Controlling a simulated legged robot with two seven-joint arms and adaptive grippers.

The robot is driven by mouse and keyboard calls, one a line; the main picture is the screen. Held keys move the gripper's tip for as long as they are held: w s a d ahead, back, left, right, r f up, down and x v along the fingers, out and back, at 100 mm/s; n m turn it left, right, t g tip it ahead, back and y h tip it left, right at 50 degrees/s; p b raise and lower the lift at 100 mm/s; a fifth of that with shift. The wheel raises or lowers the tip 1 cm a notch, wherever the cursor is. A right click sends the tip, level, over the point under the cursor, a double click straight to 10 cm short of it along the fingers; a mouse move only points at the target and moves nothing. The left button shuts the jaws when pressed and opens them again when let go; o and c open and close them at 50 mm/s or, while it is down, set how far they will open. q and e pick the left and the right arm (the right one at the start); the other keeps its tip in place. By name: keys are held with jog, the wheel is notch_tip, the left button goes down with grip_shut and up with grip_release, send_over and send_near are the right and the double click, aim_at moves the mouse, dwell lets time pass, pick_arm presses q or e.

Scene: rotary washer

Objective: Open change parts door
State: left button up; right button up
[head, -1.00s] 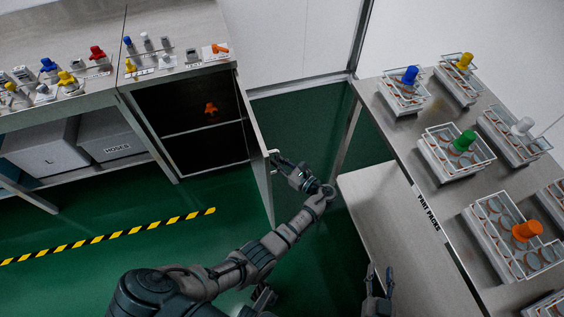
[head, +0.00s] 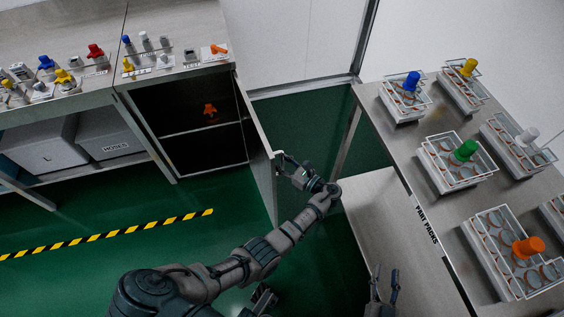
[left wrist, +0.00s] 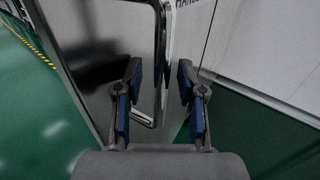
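The change parts door (head: 263,165) stands swung wide open from the cabinet (head: 190,125), seen nearly edge-on in the head view. The dark inside of the cabinet shows, with an orange part (head: 210,110) in it. My left gripper (head: 287,168) is at the outer face of the door, near its free edge. In the left wrist view, its blue-padded fingers (left wrist: 160,90) are apart, with the door's loop handle (left wrist: 160,65) between or just beyond them. Contact with the handle cannot be told. My right gripper (head: 385,280) is open and empty at the bottom, away from the door.
A table (head: 395,150) with caddies of coloured knobs stands at the right, over a lower shelf (head: 375,215). A bench with small parts (head: 60,85) and grey bins (head: 110,143) is at the left. Green floor (head: 190,240) is free before the cabinet.

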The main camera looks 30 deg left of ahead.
pick_arm(q)
jog(key=shift+d, duration=0.2)
jog(key=s+d, duration=0.1)
jog(key=d, duration=1)
jog(key=shift+s+d, duration=0.25)
jog(key=shift+d, duration=0.05)
jog(key=shift+f, duration=0.1)
